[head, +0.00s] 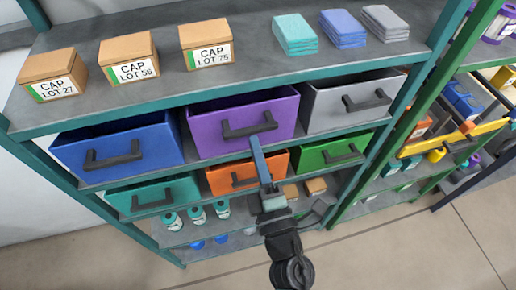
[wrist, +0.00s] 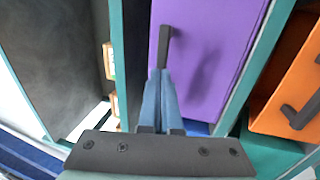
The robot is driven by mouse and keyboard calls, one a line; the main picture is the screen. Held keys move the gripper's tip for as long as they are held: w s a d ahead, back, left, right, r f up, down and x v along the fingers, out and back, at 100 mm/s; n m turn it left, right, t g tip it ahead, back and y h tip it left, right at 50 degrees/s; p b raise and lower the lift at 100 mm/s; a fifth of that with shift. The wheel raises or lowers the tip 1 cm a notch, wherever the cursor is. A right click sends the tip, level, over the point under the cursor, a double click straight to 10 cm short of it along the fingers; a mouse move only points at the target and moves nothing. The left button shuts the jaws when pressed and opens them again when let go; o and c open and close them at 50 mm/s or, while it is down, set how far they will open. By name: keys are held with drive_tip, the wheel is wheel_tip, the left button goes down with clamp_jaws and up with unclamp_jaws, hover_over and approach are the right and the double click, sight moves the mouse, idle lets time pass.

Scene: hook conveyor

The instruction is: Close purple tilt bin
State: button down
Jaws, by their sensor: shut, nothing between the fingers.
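The purple tilt bin (head: 208,131) is in the middle of the upper bin row in the head view. It leans out of the rack with its top open, and its inside shows. A dark handle (head: 249,126) is on its front. My gripper (head: 256,143) is shut and empty, with its blue fingertips just below the handle. In the wrist view the purple front (wrist: 212,45) fills the upper middle. The shut fingertips (wrist: 161,73) lie close to one end of the handle (wrist: 164,42). I cannot tell whether they touch.
A blue bin (head: 75,154) and a grey bin (head: 330,112) flank the purple one, both leaning out. Teal (head: 120,192), orange (head: 217,180) and green (head: 315,157) bins sit below. Labelled boxes (head: 128,60) and folded cloths (head: 295,33) lie on the shelf above. Teal posts (head: 405,95) stand at right.

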drive_tip(key=shift+w+a+r, duration=0.15)
drive_tip(key=shift+w+r, duration=0.1)
drive_tip(key=shift+w, duration=0.1)
drive_tip(key=shift+r+p, duration=0.3)
drive_tip(key=shift+r, duration=0.05)
idle(0.3)
